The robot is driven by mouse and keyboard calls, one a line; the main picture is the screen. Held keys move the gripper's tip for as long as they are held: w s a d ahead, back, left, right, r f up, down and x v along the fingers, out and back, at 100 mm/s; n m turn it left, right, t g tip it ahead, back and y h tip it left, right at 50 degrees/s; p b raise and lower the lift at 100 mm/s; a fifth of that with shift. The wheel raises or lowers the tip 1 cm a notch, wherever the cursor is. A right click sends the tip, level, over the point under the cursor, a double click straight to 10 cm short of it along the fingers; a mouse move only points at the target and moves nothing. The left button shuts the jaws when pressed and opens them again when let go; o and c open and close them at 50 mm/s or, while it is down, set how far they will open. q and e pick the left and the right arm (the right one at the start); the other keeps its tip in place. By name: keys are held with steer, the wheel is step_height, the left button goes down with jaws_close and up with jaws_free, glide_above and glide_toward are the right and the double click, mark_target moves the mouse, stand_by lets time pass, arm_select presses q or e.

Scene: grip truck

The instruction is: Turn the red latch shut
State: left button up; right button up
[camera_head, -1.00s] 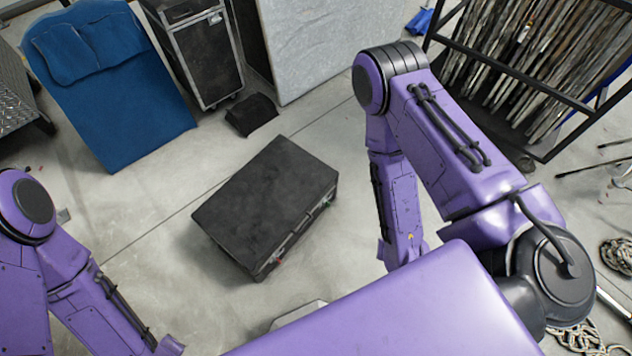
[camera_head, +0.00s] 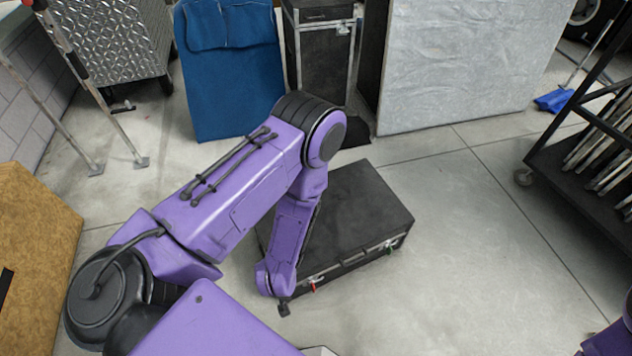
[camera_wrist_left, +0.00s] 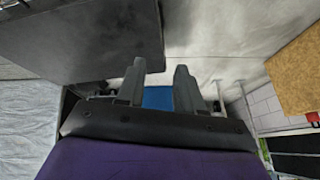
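A black case (camera_head: 365,205) lies on the concrete floor, with its latched front side facing the lower right. The small red latch (camera_head: 313,287) is on that front side, near its left end. My right gripper is out of view.
A blue padded cart (camera_head: 230,80) and a black trunk (camera_head: 322,60) stand behind the case. A grey panel (camera_head: 470,65) leans at the back. A dark rack (camera_head: 580,160) stands at the right, a tan board (camera_head: 35,250) at the left. Floor right of the case is clear.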

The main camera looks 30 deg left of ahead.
arm_select(q)
steer(key=w+d+f+n+b, duration=0.1)
steer(key=w+d+f+b, duration=0.15)
steer(key=f+b, duration=0.6)
steer(key=w+d+f+n+b, duration=0.1)
steer(key=w+f+b, duration=0.4)
steer(key=f, duration=0.6)
steer(key=n+h+b, duration=0.1)
steer(key=n+b, duration=0.1)
steer(key=b, duration=0.8)
glide_toward(314, 286)
steer(key=shift+g, duration=0.3)
steer(key=b+x, duration=0.2)
steer(key=x, duration=0.3)
steer(key=b+x, duration=0.2)
steer(key=x, duration=0.4)
steer(key=shift+w+r, duration=0.1)
steer(key=shift+w, duration=0.1)
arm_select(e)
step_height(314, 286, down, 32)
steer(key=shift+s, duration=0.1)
arm_select(q)
jaws_close()
